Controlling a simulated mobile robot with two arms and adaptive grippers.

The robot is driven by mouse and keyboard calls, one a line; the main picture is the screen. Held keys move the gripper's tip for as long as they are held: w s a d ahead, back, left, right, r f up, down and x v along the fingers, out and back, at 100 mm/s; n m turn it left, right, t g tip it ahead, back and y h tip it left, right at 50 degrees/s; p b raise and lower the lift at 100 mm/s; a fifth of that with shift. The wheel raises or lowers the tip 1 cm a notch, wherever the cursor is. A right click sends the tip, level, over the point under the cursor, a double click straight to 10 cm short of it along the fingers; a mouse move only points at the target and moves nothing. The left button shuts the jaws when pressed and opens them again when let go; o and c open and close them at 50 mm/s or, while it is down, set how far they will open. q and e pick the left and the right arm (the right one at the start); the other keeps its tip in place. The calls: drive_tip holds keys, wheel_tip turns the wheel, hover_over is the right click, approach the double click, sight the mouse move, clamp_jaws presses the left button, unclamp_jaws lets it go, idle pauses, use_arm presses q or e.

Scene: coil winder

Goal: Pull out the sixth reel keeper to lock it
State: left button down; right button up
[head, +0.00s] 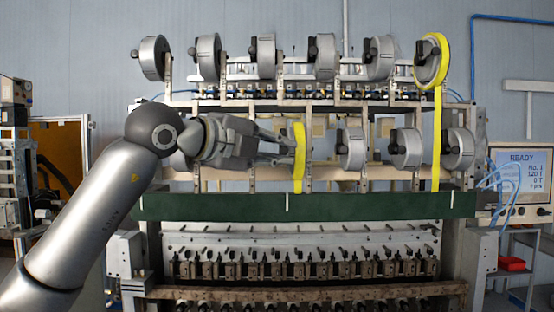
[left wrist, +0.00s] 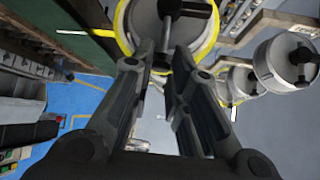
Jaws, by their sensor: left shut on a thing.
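My left gripper (head: 284,148) reaches in from the left to a lower-row reel with yellow tape (head: 299,152), seen nearly edge-on and partly behind the gripper. In the left wrist view, this grey reel with a yellow rim (left wrist: 210,45) fills the top middle. A black keeper with a crossbar (left wrist: 185,8) stands at its centre. How far the keeper is pulled out cannot be told. My right gripper is not in view.
Further reels, such as this lower one (head: 352,148), stand to the right. An upper row (head: 322,55) runs above, with yellow tape on its rightmost reel (head: 431,62). A green panel (head: 240,205) crosses below. A screen (head: 521,172) reading READY stands at the right.

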use_arm(q)
drive_tip(key=shift+f, duration=0.15)
drive_tip(key=c, duration=1.8)
unclamp_jaws()
drive_tip(key=shift+d, duration=0.1)
drive_tip(key=o, duration=0.4)
drive_tip(key=shift+s, duration=0.25)
drive_tip(key=shift+a, duration=0.2)
drive_tip(key=v, duration=1.2)
